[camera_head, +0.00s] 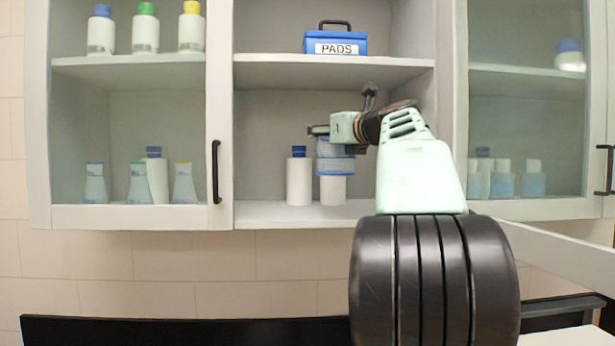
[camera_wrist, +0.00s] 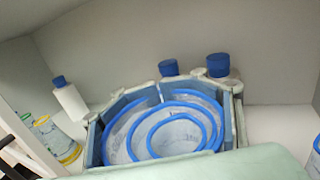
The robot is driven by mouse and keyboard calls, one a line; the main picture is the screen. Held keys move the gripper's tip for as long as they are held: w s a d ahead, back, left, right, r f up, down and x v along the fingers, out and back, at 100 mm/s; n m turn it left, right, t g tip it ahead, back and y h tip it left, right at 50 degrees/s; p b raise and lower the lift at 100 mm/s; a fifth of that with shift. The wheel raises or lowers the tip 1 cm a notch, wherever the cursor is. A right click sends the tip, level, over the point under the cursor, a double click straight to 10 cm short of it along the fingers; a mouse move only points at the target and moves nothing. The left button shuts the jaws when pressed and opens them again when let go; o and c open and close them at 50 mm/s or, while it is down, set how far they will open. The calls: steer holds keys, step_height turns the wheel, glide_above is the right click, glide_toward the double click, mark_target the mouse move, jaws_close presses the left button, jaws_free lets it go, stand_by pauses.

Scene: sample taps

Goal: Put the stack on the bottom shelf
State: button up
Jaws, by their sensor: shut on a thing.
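The stack (camera_head: 335,158) is a set of nested, translucent round vessels with blue rims. My gripper (camera_head: 338,134) is shut on it in the middle bay, in front of the bottom shelf (camera_head: 265,214) or over it; I cannot tell how deep. In the wrist view the stack (camera_wrist: 170,135) is seen from above, its blue rims one inside another, with finger parts around its sides. In the head view its base seems to be above the shelf board, with a white shape (camera_head: 333,190) below it.
A white bottle with a blue cap (camera_head: 299,180) stands just left of the stack. Blue caps (camera_wrist: 218,65) show behind the stack in the wrist view. A blue PADS box (camera_head: 336,42) sits on the upper shelf (camera_head: 290,70). Glass-fronted bays with bottles flank the middle bay.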

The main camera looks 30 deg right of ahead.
steer(key=w+f, duration=0.2)
steer(key=f, duration=0.1)
steer(key=w+f, duration=0.2)
steer(key=f, duration=0.1)
steer(key=w+f, duration=0.3)
steer(key=shift+a, duration=0.25)
steer(key=shift+s+f, duration=0.2)
steer(key=shift+f, duration=0.15)
steer(key=shift+w, duration=0.1)
steer(key=shift+f+b, duration=0.2)
steer(key=shift+b, duration=0.15)
steer(key=o, duration=2)
